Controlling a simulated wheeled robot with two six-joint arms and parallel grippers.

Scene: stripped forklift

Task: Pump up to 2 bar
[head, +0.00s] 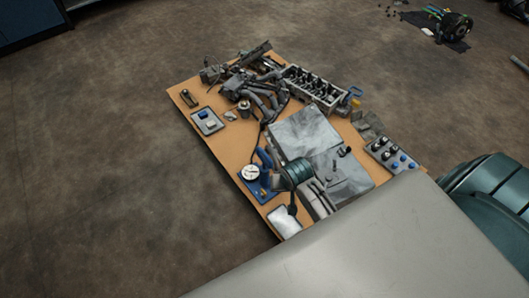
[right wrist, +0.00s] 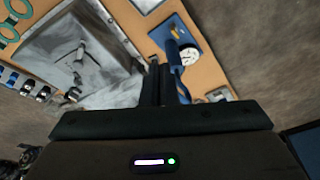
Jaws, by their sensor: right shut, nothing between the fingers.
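The blue pump (head: 250,186) stands at the near left edge of the tan work board, with a round white gauge (head: 251,171) on it. Its blue handle (head: 265,157) rises beside the gauge. The right wrist view also shows the pump (right wrist: 168,36), the gauge (right wrist: 189,53) and the handle (right wrist: 173,56). The gauge is too small to read. My right gripper (right wrist: 157,66) is shut and empty, its dark fingers just left of the handle in that view; I cannot tell whether they touch it. My left gripper is not in view.
Grey metal plates (head: 305,132) lie right of the pump. A grey engine block (head: 313,88) and tangled dark parts stand at the far end. A tray with blue and black knobs (head: 391,155) is at the right. Open floor lies left of the board.

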